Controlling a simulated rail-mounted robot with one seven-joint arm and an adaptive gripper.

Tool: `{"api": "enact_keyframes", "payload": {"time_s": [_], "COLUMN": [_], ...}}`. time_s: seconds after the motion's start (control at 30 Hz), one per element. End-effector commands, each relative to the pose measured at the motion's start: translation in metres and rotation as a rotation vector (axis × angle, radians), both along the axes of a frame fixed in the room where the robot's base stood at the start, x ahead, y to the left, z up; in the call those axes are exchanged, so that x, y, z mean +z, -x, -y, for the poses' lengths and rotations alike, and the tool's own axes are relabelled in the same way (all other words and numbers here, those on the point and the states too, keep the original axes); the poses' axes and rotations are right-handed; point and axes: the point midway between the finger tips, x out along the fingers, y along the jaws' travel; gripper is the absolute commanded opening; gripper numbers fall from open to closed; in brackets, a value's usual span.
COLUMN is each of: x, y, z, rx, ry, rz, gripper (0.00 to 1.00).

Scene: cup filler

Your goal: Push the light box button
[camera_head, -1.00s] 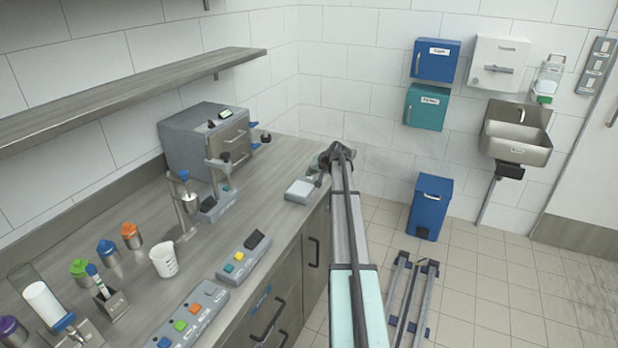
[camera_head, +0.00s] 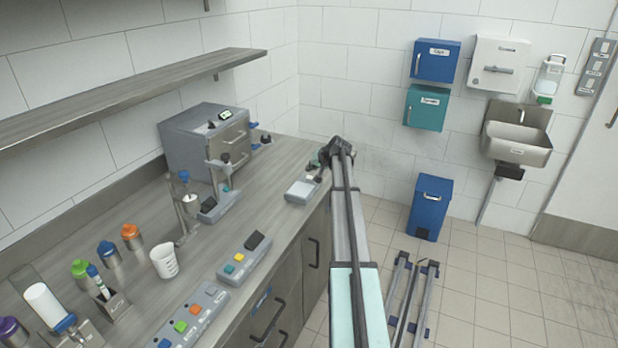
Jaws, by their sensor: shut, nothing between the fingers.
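A small flat grey box with a pale top panel (camera_head: 301,190), which looks like the light box, lies near the counter's right edge, towards its far end. Its button cannot be made out at this size. My arm reaches away from the camera along the counter's right side. My gripper (camera_head: 318,175) is at the arm's far end, just behind and right of the pale-topped box. It is small and partly hidden by the arm's wrist. It looks shut and empty. I cannot tell whether it touches the box.
A control panel with coloured buttons (camera_head: 195,314) and a smaller one (camera_head: 244,257) lie on the counter (camera_head: 215,262). A white cup (camera_head: 165,260), capped bottles and a stand (camera_head: 188,205) are to the left. A grey machine (camera_head: 203,140) stands behind. The floor at right has rails (camera_head: 411,300).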

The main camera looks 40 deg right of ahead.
Motion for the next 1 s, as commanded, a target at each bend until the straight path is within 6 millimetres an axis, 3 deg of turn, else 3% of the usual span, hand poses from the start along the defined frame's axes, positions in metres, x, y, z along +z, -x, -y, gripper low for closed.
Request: {"api": "enact_keyframes", "payload": {"time_s": [0.5, 1.0], "x": [0.047, 0.048], "y": [0.000, 0.000], "z": [0.000, 0.000], "rx": [-0.001, 0.000], "ry": [0.000, 0.000], "rz": [0.001, 0.000], "gripper": [0.00, 0.00]}}
